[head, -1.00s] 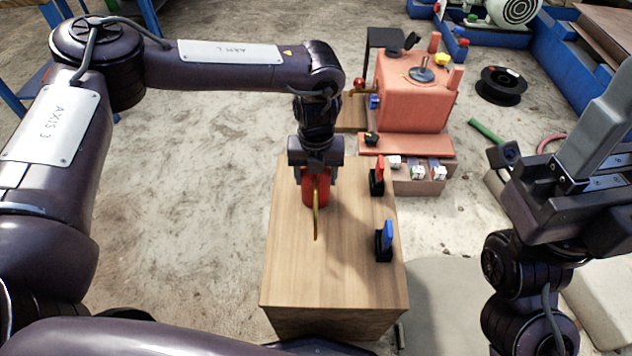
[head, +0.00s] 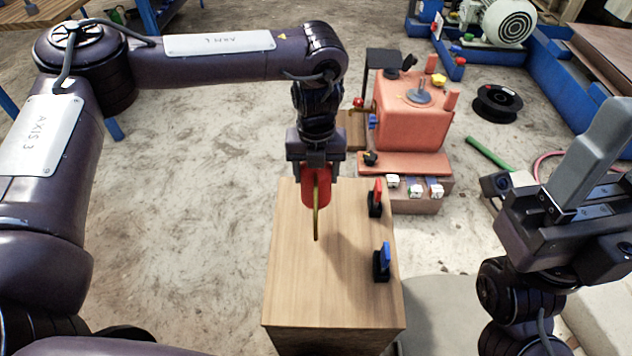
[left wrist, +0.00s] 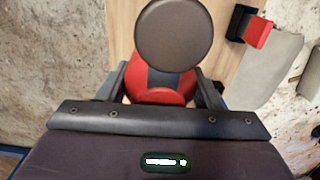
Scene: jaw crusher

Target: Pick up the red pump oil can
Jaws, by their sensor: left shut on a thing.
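The red pump oil can (head: 316,190), with a thin yellowish spout toward me, hangs over the wooden block's top in the head view. My left gripper (head: 316,172) points down and is shut on it, one finger on each side. The can looks raised off the wood, its shadow falling to the right. In the left wrist view the can's red body (left wrist: 160,95) sits between the fingers, with a round dark cap (left wrist: 173,35) nearest the camera. My right gripper (head: 580,190) is at the right, away from the can; its fingertips are not clear.
On the wooden block (head: 310,290) stand a red-handled holder (head: 376,198) and a blue-handled holder (head: 382,262), right of the can. Behind is an orange machine box (head: 412,115) with small switches (head: 415,188). The floor left of the block is clear.

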